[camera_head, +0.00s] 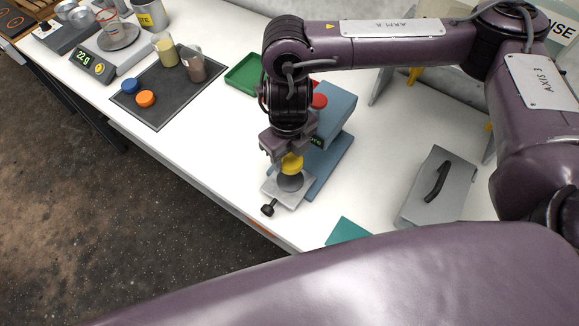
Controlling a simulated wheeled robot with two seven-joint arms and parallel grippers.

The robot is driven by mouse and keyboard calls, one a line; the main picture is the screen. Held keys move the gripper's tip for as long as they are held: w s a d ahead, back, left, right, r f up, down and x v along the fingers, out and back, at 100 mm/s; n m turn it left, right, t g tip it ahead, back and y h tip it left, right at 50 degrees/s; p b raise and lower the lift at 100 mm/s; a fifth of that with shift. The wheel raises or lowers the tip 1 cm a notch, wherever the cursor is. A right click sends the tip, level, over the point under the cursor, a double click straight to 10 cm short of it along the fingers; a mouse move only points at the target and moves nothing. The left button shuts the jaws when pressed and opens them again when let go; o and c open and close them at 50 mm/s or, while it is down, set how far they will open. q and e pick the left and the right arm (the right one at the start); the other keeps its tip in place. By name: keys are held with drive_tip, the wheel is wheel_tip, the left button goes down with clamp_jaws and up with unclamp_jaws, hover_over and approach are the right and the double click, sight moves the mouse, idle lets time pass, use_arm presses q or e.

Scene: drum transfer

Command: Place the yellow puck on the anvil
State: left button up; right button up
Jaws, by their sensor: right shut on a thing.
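My right gripper (283,153) points down over the front of a blue bench device and is shut on the yellow puck (292,166). The puck is just above the dark round anvil (289,182), which sits on a light grey plate with a black knob at its front. The puck overlaps the anvil in the picture; I cannot tell whether they touch. The gripper hides part of the device and the puck's upper side. My left gripper is not in view.
The blue device (338,110) has a red button (319,101). A green tray (244,75) is behind it. A grey box with a black handle (436,183) stands right. A dark mat (165,101) holds blue and orange pucks and two beakers. A scale (119,38) is at far left.

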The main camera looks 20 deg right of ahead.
sight(289, 177)
drive_tip(key=shift+f+b, duration=0.3)
drive_tip(key=shift+f, duration=3.25)
drive_tip(key=shift+f, duration=0.1)
drive_tip(key=o, duration=1)
drive_tip(key=shift+c, duration=0.2)
wheel_tip(289, 177, up, 12)
drive_tip(key=shift+r, duration=0.1)
drive_tip(key=shift+a, duration=0.1)
